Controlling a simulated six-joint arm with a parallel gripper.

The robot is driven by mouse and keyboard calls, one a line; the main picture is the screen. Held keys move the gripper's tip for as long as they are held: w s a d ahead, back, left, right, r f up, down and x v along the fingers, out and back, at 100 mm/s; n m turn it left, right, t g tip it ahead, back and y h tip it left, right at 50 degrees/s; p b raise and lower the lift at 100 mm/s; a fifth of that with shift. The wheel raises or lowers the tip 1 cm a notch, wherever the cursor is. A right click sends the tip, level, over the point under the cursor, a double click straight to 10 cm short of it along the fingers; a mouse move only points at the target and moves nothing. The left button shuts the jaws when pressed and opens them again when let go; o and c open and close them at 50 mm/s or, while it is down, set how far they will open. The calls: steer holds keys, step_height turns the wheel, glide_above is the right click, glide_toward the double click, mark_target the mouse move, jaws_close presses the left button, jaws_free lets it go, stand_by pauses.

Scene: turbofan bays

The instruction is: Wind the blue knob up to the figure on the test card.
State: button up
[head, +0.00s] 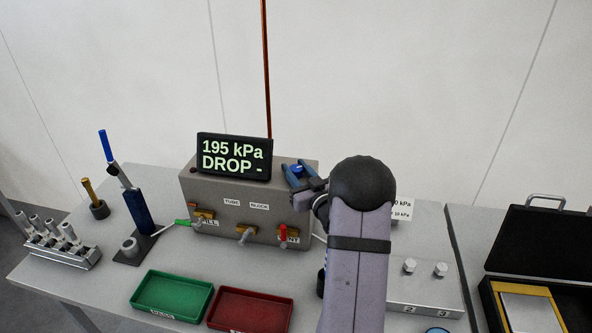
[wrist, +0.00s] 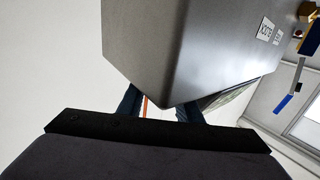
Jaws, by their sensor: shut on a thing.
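The blue knob (head: 298,170) sits on top of the grey test box (head: 225,214), near its right end. My gripper (head: 300,172) reaches in from the right, its blue fingers on either side of the knob and shut on it. The box display (head: 234,158) reads "195 kPa" and "DROP -". The white test card (head: 402,209) stands right of my arm; the arm hides the start of its figure, leaving "0 kPa" with "10 kPa" below. In the wrist view my gripper (wrist: 160,110) is partly behind the box's corner (wrist: 165,85), and the knob is hidden.
Valve handles, one red (head: 283,234), project from the box front. A green tray (head: 172,296) and a red tray (head: 250,310) lie before it. A blue-handled tool stand (head: 138,210) and a fittings rack (head: 62,245) are left. An open black case (head: 540,245) is right.

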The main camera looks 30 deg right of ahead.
steer(key=shift+f+m+h+b, duration=0.15)
steer(key=shift+m+h+b, duration=0.25)
steer(key=shift+h+b, duration=0.25)
steer(key=m+g+h+b, duration=0.1)
steer(key=m+h+b, duration=0.1)
steer(key=h+b, duration=0.1)
steer(key=shift+a+f, duration=0.1)
steer(key=shift+m+g+h+b, duration=0.7)
steer(key=shift+m+h+b, duration=0.2)
steer(key=shift+h+b, duration=0.3)
steer(key=shift+r+m+g+h+b, duration=0.2)
steer(key=shift+m+g+h+b, duration=0.35)
steer(key=shift+h, duration=0.2)
steer(key=o, duration=1)
steer(key=shift+o, duration=0.2)
steer(key=shift+s, duration=0.15)
